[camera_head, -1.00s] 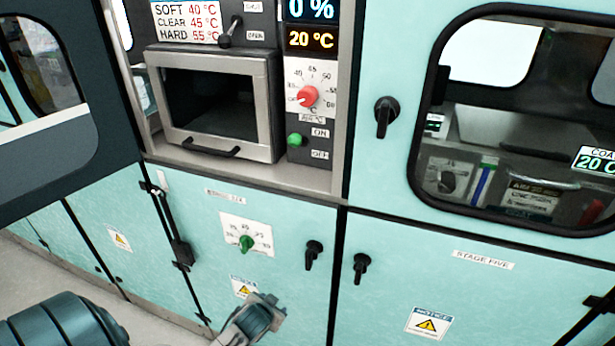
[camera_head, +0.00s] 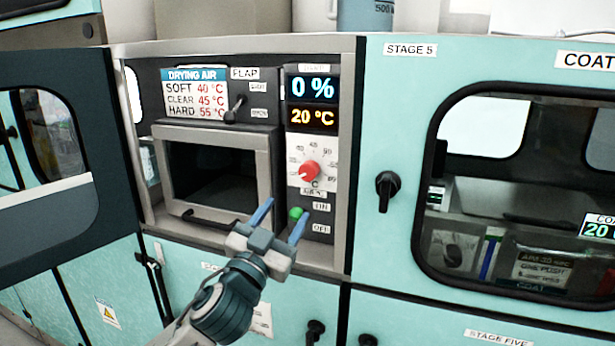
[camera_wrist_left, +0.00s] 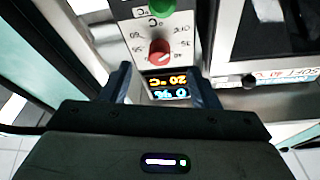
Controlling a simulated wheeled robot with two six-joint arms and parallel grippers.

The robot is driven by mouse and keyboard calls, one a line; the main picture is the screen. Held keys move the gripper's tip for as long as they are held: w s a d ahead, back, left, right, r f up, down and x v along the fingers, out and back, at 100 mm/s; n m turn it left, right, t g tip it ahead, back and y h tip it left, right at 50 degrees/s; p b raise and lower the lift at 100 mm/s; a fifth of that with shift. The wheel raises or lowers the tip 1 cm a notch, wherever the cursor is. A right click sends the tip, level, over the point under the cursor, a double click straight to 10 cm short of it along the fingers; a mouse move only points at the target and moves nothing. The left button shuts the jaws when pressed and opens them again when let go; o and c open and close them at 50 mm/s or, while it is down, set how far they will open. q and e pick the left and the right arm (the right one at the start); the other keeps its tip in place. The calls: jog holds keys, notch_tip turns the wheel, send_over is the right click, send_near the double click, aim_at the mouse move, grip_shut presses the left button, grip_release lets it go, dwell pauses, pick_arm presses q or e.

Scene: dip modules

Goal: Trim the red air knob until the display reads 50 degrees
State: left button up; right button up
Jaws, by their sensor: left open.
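The red air knob (camera_head: 309,171) sits on a white dial plate at the right of the dryer panel, its pointer toward the lower-left, low end of the scale. The orange display (camera_head: 311,117) above it reads 20 °C; the blue display (camera_head: 311,88) over that reads 0 %. My left gripper (camera_head: 284,222) is open and empty, its blue fingers pointing up at the panel below the knob. In the left wrist view, turned upside down, the red knob (camera_wrist_left: 160,52) shows beyond and between the open fingers (camera_wrist_left: 160,85), not touched. My right gripper is out of view.
A green knob (camera_head: 295,213) with ON and OFF labels sits just below the dial, close to my fingers. A black flap lever (camera_head: 235,108) is above the box. A black latch (camera_head: 387,190) is on the right door.

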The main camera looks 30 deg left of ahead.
aim_at(306, 176)
pick_arm(q)
jog(key=shift+t, duration=0.3)
jog(key=x, duration=0.3)
jog(key=r+p+x, duration=0.1)
jog(key=x, duration=0.2)
jog(key=p+x, duration=0.1)
jog(key=x, duration=0.2)
jog(key=shift+d+r, duration=0.15)
jog(key=shift+r, duration=0.2)
jog(key=shift+w+r, duration=0.1)
jog(key=shift+w, duration=0.6)
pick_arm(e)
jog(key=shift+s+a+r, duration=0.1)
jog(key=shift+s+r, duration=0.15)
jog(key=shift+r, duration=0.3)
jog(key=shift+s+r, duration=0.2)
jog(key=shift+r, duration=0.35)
pick_arm(q)
jog(key=shift+c, duration=0.2)
jog(key=c, duration=0.9)
jog(key=shift+p, duration=0.3)
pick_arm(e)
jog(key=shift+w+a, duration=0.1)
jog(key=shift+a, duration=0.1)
